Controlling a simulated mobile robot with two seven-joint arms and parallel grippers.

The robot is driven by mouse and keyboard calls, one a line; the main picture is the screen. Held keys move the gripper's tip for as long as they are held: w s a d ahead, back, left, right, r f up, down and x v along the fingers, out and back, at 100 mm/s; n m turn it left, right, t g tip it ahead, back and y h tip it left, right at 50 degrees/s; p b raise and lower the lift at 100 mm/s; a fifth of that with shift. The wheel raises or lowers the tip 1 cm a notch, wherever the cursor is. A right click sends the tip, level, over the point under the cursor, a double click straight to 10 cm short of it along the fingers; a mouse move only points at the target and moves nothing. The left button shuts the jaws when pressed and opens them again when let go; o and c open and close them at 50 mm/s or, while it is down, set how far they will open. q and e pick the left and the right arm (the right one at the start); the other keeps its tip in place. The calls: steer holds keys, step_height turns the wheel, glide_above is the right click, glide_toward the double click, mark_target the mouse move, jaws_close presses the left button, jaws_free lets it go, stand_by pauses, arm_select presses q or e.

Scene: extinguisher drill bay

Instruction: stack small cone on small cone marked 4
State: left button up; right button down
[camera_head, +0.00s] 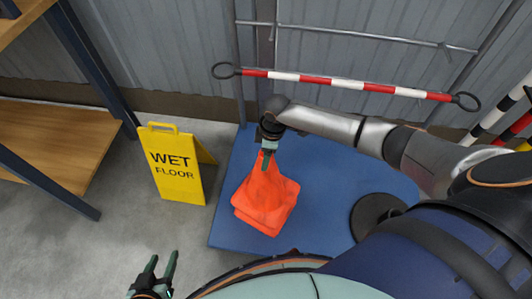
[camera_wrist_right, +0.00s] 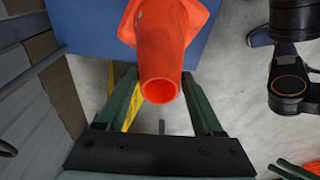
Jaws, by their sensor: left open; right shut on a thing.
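An orange cone (camera_head: 264,187) is upright over the blue mat (camera_head: 228,190) in the head view, its top in my right gripper (camera_head: 267,156). In the right wrist view the cone's open top (camera_wrist_right: 160,90) sits between the fingers of the right gripper (camera_wrist_right: 159,78), which is shut on it. A second orange base edge (camera_head: 254,224) shows just below the first base, so another cone appears to be under it, mostly hidden. I cannot tell whether the upper one is fully seated. No number 4 shows. My left gripper (camera_head: 162,258) is open and empty at the bottom left.
A yellow wet floor sign (camera_head: 178,170) stands left of the mat. A wooden shelf (camera_head: 60,140) is further left. A red and white bar (camera_head: 340,82) runs along the back wall. A dark round disc (camera_head: 375,214) lies on the mat's right side.

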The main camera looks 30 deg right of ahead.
step_height(320, 180, down, 9)
steer(key=b, duration=0.6)
steer(key=shift+f, duration=0.15)
jaws_free()
arm_select(q)
steer(key=w+a+r+t, duration=0.1)
steer(key=w+r+t, duration=0.3)
steer(key=w+r, duration=0.1)
steer(key=shift+w+r+m+t+h, duration=0.2)
steer(key=shift+w+m+t+h, duration=0.1)
steer(key=shift+w+m+h, duration=0.15)
stand_by(1.3)
steer(key=shift+a, duration=0.1)
